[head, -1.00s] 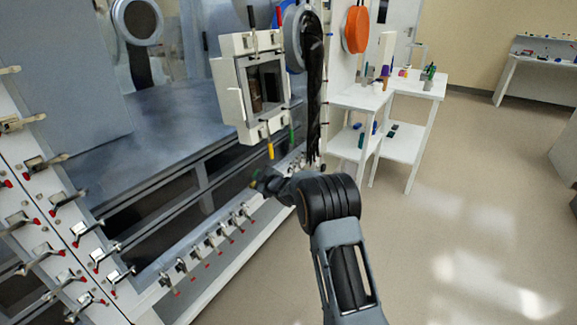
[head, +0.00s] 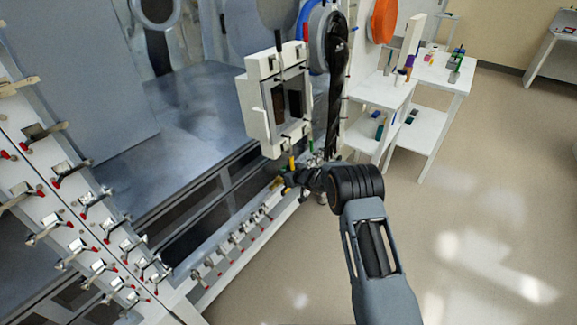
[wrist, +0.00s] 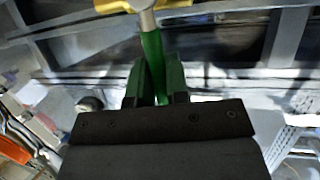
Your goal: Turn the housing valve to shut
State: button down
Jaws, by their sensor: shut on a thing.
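The white housing (head: 273,105) with a dark window hangs at the front of the glovebox in the head view. A yellow handle (head: 291,163) and a green handle (head: 310,145) hang from its lower side; black and red handles stick up at its top. My gripper (wrist: 153,85) is shut on the green handle, which also shows in the wrist view (wrist: 151,50). Its dark green fingers sit on either side of it, below a metal fitting (wrist: 147,20). In the head view my gripper is small and dark below the housing. Which handle is the housing valve's is not clear.
A row of small levers with red tips (head: 128,245) lines the panel at left. A black hanging bundle (head: 336,85) is close to the housing's right. White tables (head: 425,105) with small items stand behind at right. The floor at right is clear.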

jog(key=shift+w+r, duration=0.15)
dwell(0.4)
jog(key=c, duration=1.3)
grip_release()
jog(key=shift+a, duration=0.1)
jog(key=shift+c, duration=0.2)
jog(key=shift+o, duration=1.2)
jog(key=v, duration=1.4)
jog(key=shift+w, duration=0.2)
